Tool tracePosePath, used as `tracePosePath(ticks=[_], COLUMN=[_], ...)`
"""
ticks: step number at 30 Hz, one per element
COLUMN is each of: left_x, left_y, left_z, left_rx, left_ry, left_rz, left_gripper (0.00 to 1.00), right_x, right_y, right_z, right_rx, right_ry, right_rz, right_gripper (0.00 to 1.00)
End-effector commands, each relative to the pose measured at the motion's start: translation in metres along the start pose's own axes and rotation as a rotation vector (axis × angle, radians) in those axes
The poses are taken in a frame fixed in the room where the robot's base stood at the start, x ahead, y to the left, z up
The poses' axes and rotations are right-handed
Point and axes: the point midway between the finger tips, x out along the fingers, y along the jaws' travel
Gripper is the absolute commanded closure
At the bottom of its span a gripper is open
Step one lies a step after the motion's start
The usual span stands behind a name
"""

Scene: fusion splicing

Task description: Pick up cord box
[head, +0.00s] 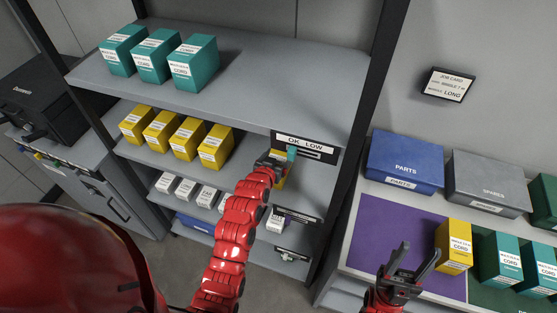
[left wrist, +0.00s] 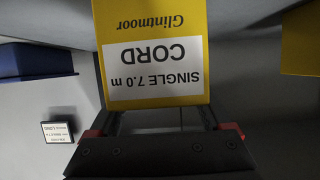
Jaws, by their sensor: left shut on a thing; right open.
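My left gripper (head: 276,163) is shut on a yellow cord box (head: 280,183) at the right end of the second shelf. In the left wrist view the box (left wrist: 150,25) fills the space between the fingers, its label upside down and reading "SINGLE 7.0 m CORD". Whether it still touches the shelf is hidden. Several more yellow cord boxes (head: 176,135) stand in a row at the left of that shelf. My right gripper (head: 413,253) is open and empty over the table at the right, left of another yellow cord box (head: 454,246).
Teal boxes (head: 193,64) stand on the top shelf (head: 270,80), white ones (head: 186,189) below. The right table has a purple mat (head: 385,235), a blue parts bin (head: 405,160) and a grey spares bin (head: 487,180).

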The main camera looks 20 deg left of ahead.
Motion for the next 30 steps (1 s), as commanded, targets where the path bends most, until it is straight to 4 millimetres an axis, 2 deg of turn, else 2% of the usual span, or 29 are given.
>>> tracePosePath(ticks=[8, 11, 21, 24, 27, 30], left_x=[-0.005, -0.011, -0.083, -0.107, -0.124, -0.137], left_y=[-0.001, -0.001, 0.034, 0.044, 0.052, 0.057], left_z=[-0.015, -0.03, -0.008, -0.009, -0.007, -0.001], left_rx=[0.0, 0.001, 0.001, 0.001, 0.0, 0.001], left_ry=[0.006, 0.012, 0.008, -0.001, -0.005, -0.005], left_rz=[-0.001, -0.002, 0.003, 0.003, 0.003, 0.003], left_gripper=[1.0, 1.0, 1.0, 1.0, 1.0, 1.0], right_x=[-0.015, -0.028, -0.057, -0.035, -0.015, -0.004], right_y=[-0.001, -0.001, -0.003, -0.002, -0.001, 0.0], right_z=[0.003, 0.005, 0.01, 0.006, 0.003, 0.001], right_rx=[0.0, 0.0, 0.0, 0.0, 0.0, 0.0], right_ry=[0.0, 0.0, 0.0, 0.0, 0.001, 0.0], right_rz=[0.0, 0.0, 0.0, 0.0, 0.0, 0.0], right_gripper=[0.5, 0.5, 0.5, 0.5, 0.5, 0.5])
